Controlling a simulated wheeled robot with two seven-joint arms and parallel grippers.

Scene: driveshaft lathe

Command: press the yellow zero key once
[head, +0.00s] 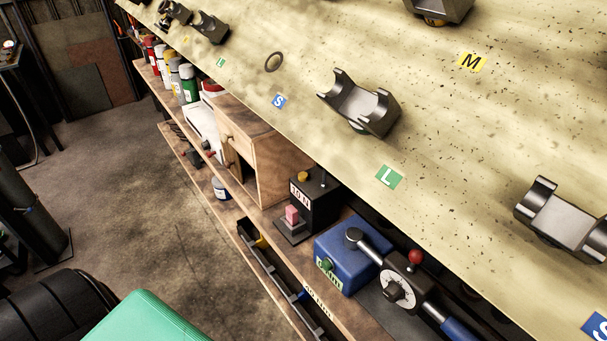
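A small yellow knob or key (303,176) sits on top of a black box-shaped device (316,205) on the shelf below the tilted-looking worktop. I cannot tell for sure that it is the zero key. The device has a white marked panel (299,194) on its front, too small to read surely. A pink block (292,215) stands on the device's dark foot. Neither of my grippers is in view.
A blue box (346,256) and a lever tool with a dial and red knob (398,290) stand right of the device. A wooden cabinet (262,150) stands left. Dark cradles (359,103) and letter labels lie on the worktop (300,40) above. Floor (150,200) is open at left.

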